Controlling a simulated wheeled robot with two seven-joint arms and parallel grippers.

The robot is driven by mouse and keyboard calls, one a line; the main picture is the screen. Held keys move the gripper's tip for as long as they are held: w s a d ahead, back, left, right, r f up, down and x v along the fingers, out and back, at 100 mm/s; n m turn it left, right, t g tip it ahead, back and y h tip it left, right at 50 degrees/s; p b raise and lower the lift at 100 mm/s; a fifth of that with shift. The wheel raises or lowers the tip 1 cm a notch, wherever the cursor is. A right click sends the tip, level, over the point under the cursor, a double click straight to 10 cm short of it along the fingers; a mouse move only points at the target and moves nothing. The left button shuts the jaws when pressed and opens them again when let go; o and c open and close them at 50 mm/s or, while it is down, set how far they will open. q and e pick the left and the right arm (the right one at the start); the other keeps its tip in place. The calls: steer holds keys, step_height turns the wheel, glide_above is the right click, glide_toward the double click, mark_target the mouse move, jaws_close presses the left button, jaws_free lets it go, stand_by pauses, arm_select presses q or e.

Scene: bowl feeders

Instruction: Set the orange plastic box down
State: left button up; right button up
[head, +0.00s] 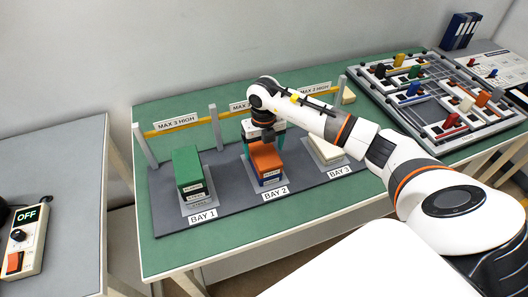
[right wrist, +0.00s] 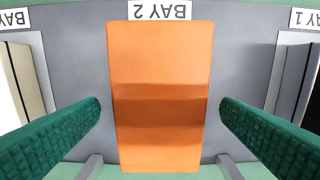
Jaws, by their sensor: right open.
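The orange plastic box (head: 266,160) rests on top of a blue box (head: 270,181) in the BAY 2 stack. It fills the middle of the right wrist view (right wrist: 160,60), with a shadow across it. My right gripper (head: 263,143) is over this stack. Its green fingers (right wrist: 160,118) are open, one on each side of the orange box, with a gap visible on both sides. My left gripper is not in view.
BAY 1 (head: 203,216) holds a stack with a green box (head: 186,164) on top. BAY 3 holds a low pale stack (head: 325,151). Posts and a yellow rail (head: 170,124) stand behind the bays. A tray of colored parts (head: 425,90) is at the right.

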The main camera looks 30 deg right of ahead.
mark_target(264, 152)
step_height(264, 152, up, 10)
steer(key=b, duration=0.2)
steer(key=shift+f, duration=0.1)
stand_by(0.3)
